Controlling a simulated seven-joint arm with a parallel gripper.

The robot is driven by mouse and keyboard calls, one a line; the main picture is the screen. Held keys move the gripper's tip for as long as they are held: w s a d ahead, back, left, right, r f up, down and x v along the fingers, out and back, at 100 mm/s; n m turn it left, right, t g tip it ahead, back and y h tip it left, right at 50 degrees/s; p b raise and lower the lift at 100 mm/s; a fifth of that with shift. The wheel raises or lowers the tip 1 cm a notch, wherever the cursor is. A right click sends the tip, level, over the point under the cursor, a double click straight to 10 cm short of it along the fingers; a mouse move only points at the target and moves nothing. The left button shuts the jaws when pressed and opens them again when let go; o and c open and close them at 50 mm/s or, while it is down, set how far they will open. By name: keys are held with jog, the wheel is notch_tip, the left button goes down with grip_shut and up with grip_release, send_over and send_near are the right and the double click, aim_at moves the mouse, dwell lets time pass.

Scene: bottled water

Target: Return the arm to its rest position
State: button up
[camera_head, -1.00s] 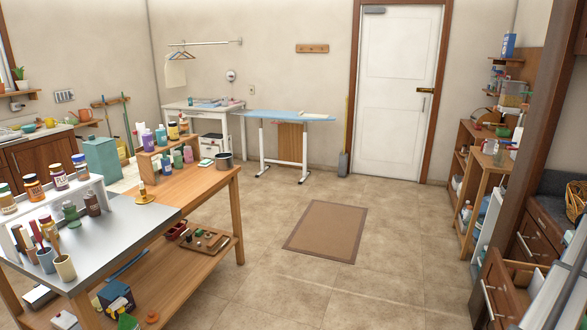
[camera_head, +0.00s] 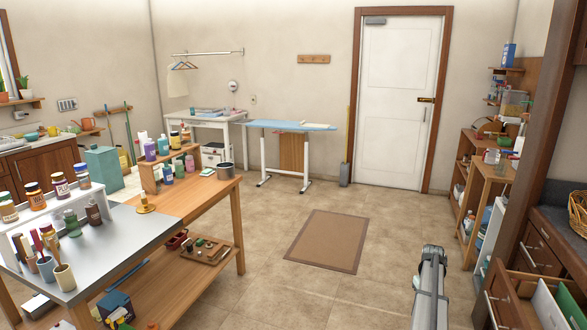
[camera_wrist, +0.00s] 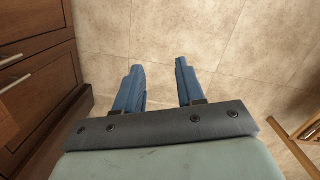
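In the wrist view my gripper (camera_wrist: 158,82) points down over the tiled floor, with its two blue fingers apart and nothing between them. In the head view a grey link of my arm shows at the bottom right, above the floor in front of the open drawer. The gripper's fingers cannot be made out in the head view.
An open drawer (camera_head: 525,303) juts out at the lower right, and dark wooden drawers (camera_wrist: 40,75) show at the left in the wrist view. A workbench (camera_head: 195,200) with bottles stands on the left. The floor around the brown mat (camera_head: 327,241) is clear.

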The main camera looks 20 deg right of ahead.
jog(key=s+a+f+n+g, duration=0.1)
jog(key=a+f, duration=0.6)
jog(key=a, duration=0.6)
jog(key=s+a+f+n+g, duration=0.1)
jog(key=a+f, duration=0.6)
jog(key=a, duration=0.5)
jog(key=a+f, duration=0.7)
jog(key=a, duration=0.6)
jog(key=s+a+f+n+g, duration=0.1)
jog(key=s+a+f+g, duration=0.1)
jog(key=s+a, duration=1)
jog(key=s+a+f+n+g, duration=0.1)
jog(key=s+a+f, duration=0.4)
jog(key=s+a, duration=0.6)
jog(key=s+n, duration=0.1)
jog(key=s, duration=0.2)
jog(key=shift+a+g+h, duration=0.3)
jog(key=shift+a+g, duration=0.1)
